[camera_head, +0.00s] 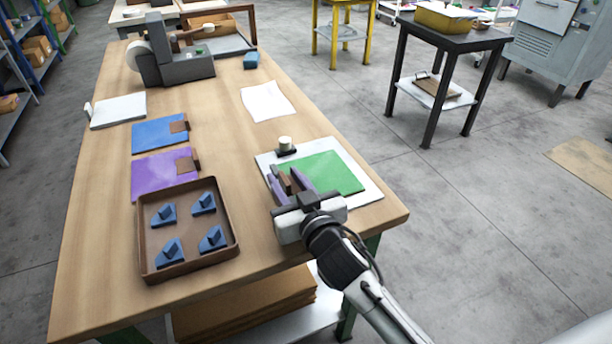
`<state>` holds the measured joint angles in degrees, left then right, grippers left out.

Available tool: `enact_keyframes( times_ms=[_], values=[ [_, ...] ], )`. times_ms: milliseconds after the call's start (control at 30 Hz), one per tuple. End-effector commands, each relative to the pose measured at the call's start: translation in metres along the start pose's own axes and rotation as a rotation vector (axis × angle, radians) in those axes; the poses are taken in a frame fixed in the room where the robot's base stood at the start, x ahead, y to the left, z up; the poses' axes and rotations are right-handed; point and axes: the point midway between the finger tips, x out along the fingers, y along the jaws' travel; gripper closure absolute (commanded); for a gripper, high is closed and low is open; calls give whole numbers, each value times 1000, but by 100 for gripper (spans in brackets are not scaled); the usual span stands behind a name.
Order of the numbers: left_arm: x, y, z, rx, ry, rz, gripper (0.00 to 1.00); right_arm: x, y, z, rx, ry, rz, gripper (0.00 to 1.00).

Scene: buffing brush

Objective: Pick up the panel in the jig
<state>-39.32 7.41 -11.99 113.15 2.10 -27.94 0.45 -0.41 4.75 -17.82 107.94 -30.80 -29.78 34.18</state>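A green panel (325,174) lies flat on a white board (365,196), which looks like the jig, near the right edge of the wooden table. A small cream knob on a dark base (285,146) stands at the board's far left corner. My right gripper (287,182) comes in from the lower right, over the panel's left side. Its two purple fingers stand apart, with a brown tab between them. I cannot tell whether they press on the tab. The gripper hides the panel's near left corner. My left gripper is not in view.
Left of the gripper, a brown tray (233,245) holds several blue pieces. Purple (158,176) and blue (155,134) panels with brown tabs lie beyond it. White paper (267,102) and a grey machine (180,65) are farther back. Bare table separates the panels from the board.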

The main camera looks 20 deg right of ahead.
Motion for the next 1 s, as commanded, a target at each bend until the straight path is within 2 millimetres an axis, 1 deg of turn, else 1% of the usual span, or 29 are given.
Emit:
enact_keyframes(
  times_ms=[100,267,300,467,500,767,833,933,1000],
  values=[
    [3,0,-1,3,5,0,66,4,3,1,1,1,5,69],
    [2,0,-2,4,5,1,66,3,3,1,2,0,5,69],
    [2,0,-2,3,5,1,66,3,3,1,2,0,5,70],
    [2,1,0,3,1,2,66,3,3,1,2,0,5,97],
    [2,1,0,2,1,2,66,3,3,1,2,0,5,100],
    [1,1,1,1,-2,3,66,3,3,0,2,1,5,100],
    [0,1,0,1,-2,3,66,3,3,-3,2,1,5,100],
    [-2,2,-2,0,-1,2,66,1,3,-16,2,4,5,100],
    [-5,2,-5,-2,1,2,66,-1,3,-30,3,5,4,100]
  ],
)
